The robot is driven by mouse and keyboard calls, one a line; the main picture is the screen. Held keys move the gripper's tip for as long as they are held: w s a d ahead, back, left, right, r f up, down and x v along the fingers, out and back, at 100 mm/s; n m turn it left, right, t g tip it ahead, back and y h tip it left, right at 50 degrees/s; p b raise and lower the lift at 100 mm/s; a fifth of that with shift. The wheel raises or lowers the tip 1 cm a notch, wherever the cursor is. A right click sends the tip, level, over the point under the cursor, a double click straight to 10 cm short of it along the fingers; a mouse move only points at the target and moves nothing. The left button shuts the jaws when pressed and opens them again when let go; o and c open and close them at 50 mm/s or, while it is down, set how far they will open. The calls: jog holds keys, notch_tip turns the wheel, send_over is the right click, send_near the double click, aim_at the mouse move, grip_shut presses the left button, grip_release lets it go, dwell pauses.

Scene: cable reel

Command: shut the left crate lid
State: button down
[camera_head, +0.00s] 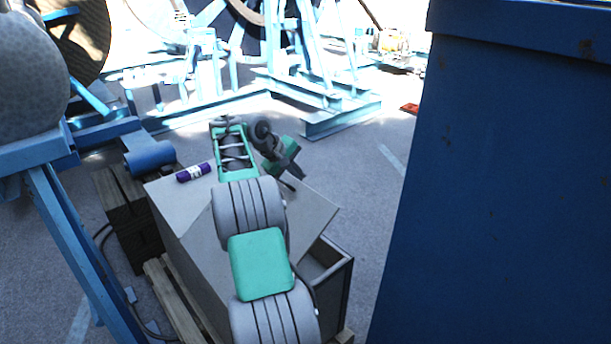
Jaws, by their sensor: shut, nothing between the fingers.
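A grey crate (180,235) stands below my arm, on wooden slats. A flat grey panel on its top (315,208), seemingly a lid, slopes across the middle and right. Part of the crate's open inside (325,258) shows below this panel at the right. Another flat grey part (165,187) lies at the upper left; I cannot tell whether it is the left lid or how far shut it is. My gripper (288,184) is shut and empty, over or near the panel's far edge. My arm hides much of the crate top; contact cannot be told.
Dark wooden blocks (130,220) and a blue stand (75,240) are close on the left. A large blue container (490,190) fills the right. Bare floor (355,160) lies between it and the crate.

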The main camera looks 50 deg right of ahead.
aim_at(316, 200)
jog(key=p+x, duration=0.2)
jog(key=x, duration=1)
jog(key=shift+d+f, duration=0.2)
jog(key=shift+f, duration=0.1)
jog(key=shift+f, duration=0.1)
